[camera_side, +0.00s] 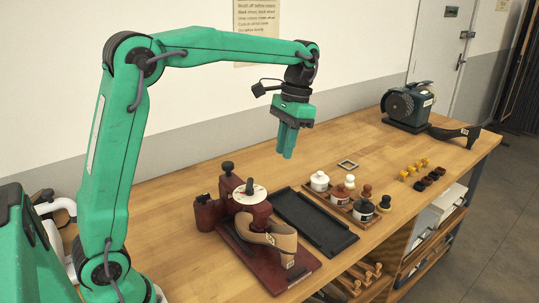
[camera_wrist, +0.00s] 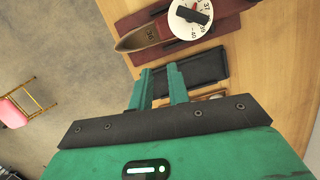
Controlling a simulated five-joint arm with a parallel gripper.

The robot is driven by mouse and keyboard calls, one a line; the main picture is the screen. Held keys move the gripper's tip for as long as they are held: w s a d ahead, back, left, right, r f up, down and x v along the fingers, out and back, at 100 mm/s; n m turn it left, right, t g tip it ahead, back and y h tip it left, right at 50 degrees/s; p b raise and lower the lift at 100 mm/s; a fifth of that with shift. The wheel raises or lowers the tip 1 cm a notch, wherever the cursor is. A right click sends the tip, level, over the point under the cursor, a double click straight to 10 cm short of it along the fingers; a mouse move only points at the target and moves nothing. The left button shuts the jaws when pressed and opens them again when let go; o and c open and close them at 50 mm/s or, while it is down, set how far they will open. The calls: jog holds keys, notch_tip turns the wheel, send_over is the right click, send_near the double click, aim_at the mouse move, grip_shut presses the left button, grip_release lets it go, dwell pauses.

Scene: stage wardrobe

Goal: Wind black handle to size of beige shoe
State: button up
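The black handle (camera_side: 250,186) sits on a white numbered dial (camera_side: 243,198) on top of a dark red shoe stretcher (camera_side: 220,216). In the wrist view the handle (camera_wrist: 193,15) lies across the dial (camera_wrist: 184,28); numbers such as 37 and 40 show at its rim. The beige shoe (camera_side: 276,236) is on the stretcher, with a small tag (camera_side: 288,262) at the heel.
A black tray (camera_side: 345,243) lies right of the stretcher, beside a wooden tray (camera_side: 373,223) of jars and brushes. Small yellow and dark pieces lie near the front edge.

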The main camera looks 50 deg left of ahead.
jog(key=o, duration=0.3)
jog(key=shift+a, duration=0.15)
jog(key=shift+o, duration=0.3)
jog(key=shift+a+f+n, duration=0.15)
jog(key=shift+a+n, duration=0.05)
jog(key=shift+n, duration=0.2)
jog(key=n+g+h, duration=0.1)
jog(key=n+g, duration=0.1)
jog(key=n, duration=0.8)
send_near(249, 183)
jog(key=shift+a+f+n, duration=0.25)
jog(key=shift+a+n, duration=0.15)
jog(key=shift+n, duration=0.3)
jog(key=shift+d+x, duration=0.2)
jog(key=shift+x, duration=1.75)
jog(key=shift+d+x, duration=0.2)
jog(key=shift+x, duration=1.75)
jog(key=shift+r, duration=0.1)
grip_shut()
